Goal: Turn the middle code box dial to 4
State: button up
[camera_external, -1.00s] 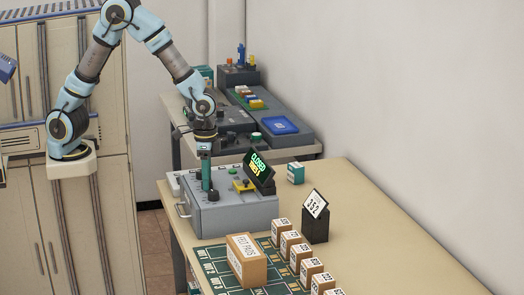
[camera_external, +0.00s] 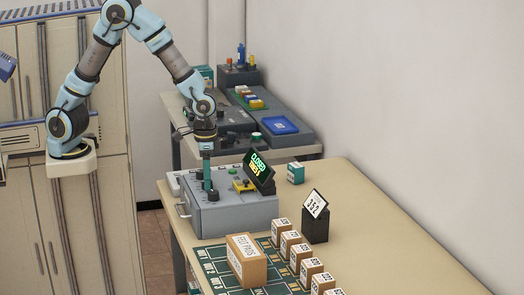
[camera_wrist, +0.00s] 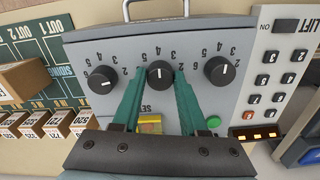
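The grey code box (camera_external: 228,214) stands on the table, and its dial panel fills the wrist view (camera_wrist: 90,48). Three black dials sit in a row: the left dial (camera_wrist: 102,79), the middle dial (camera_wrist: 160,73) and the right dial (camera_wrist: 220,70). The middle dial's white mark points about straight up in the wrist view; the number at it is hard to read. My gripper (camera_wrist: 159,75) has its two teal fingers on either side of the middle dial, with the tips close to its edges. Whether they touch it is unclear. In the external view my gripper (camera_external: 207,187) reaches down to the box.
A display (camera_external: 258,167) on the box reads CLOSED. A yellow part (camera_wrist: 150,123) and green button (camera_wrist: 213,122) lie near the fingers. A keypad panel (camera_wrist: 283,70) stands at right. Cartons (camera_external: 246,261) and a card on a black stand (camera_external: 315,226) are nearby.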

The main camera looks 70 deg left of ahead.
jog(key=o, duration=0.4)
notch_tip(320, 180, up, 11)
jog(key=b, duration=0.2)
dwell(0.3)
jog(key=shift+f, duration=0.1)
jog(key=s+a+f, duration=0.3)
jog(key=s+a, duration=0.2)
jog(key=a, duration=0.3)
jog(key=s+a+f+t, duration=0.1)
jog(key=s+a+f, duration=0.3)
jog(key=a, duration=0.3)
jog(key=shift+s+a+f+n+t, duration=0.3)
jog(key=shift+s+a+n, duration=0.05)
jog(key=shift+s+n, duration=0.1)
